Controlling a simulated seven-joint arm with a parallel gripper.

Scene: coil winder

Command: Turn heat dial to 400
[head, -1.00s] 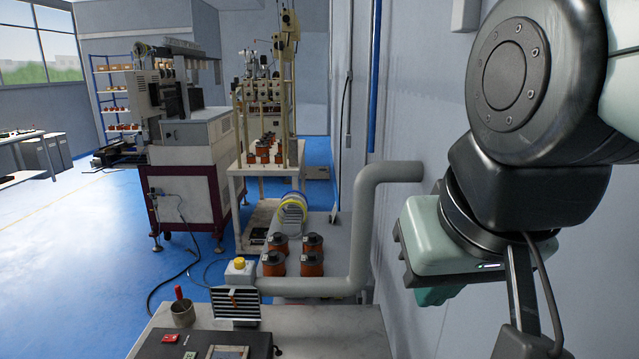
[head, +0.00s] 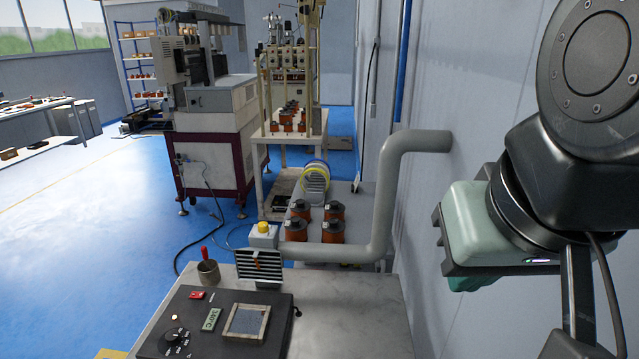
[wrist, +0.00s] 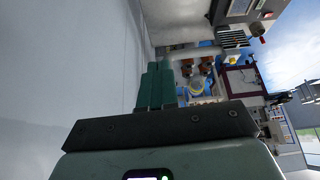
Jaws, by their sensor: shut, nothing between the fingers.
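The heat dial (head: 173,336) is a round black knob with pale markings around it. It sits at the lower left of the dark control box (head: 254,338) in the head view. A green display (head: 211,319) beside it reads what looks like 340°C. In the wrist view my gripper (wrist: 156,84) is shut and empty, its green fingers side by side. It is raised near the wall, to the right of the box and apart from it. In the head view the fingers are mostly hidden behind the gripper body.
The control box lies on a grey bench (head: 355,308). A pot with a red-handled tool (head: 208,272), a finned vent (head: 256,266) and a yellow button box (head: 263,234) stand at its back. A thick grey pipe (head: 385,205) rises along the wall. The bench's right part is clear.

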